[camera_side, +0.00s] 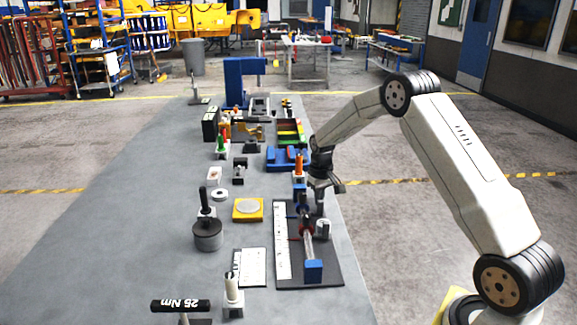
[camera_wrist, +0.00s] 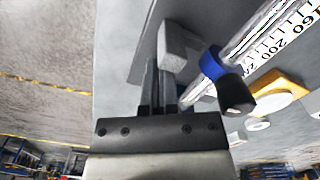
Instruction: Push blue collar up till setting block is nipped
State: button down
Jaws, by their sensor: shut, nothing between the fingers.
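In the side view a metal rod (camera_side: 308,247) runs along a dark base plate (camera_side: 333,271), with a blue end block (camera_side: 313,271) at its near end. The blue collar (camera_wrist: 211,63) is around the rod in the wrist view, with a black knob (camera_wrist: 237,96) on it. A light grey block (camera_wrist: 178,46), apparently the setting block, is beside my fingertips; contact is unclear. My gripper (camera_side: 320,212) is shut and empty, low beside the rod's right. Its fingers also show in the wrist view (camera_wrist: 160,67), left of the collar. Any gap at the block is not clear.
A white ruler (camera_side: 282,240) lies along the rod's left. A yellow block with a pale disc (camera_side: 248,209) and a grey cylinder (camera_side: 207,235) stand left. The table's left side (camera_side: 120,235) is clear.

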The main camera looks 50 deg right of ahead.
aim_at(321, 203)
jog(key=shift+s+a, duration=1.55)
jog(key=shift+s, duration=0.05)
dwell(1.6)
jog(key=shift+w+d, duration=0.45)
jog(key=shift+w, duration=0.05)
dwell(0.6)
notch_tip(321, 203, up, 7)
dwell(1.2)
dwell(0.3)
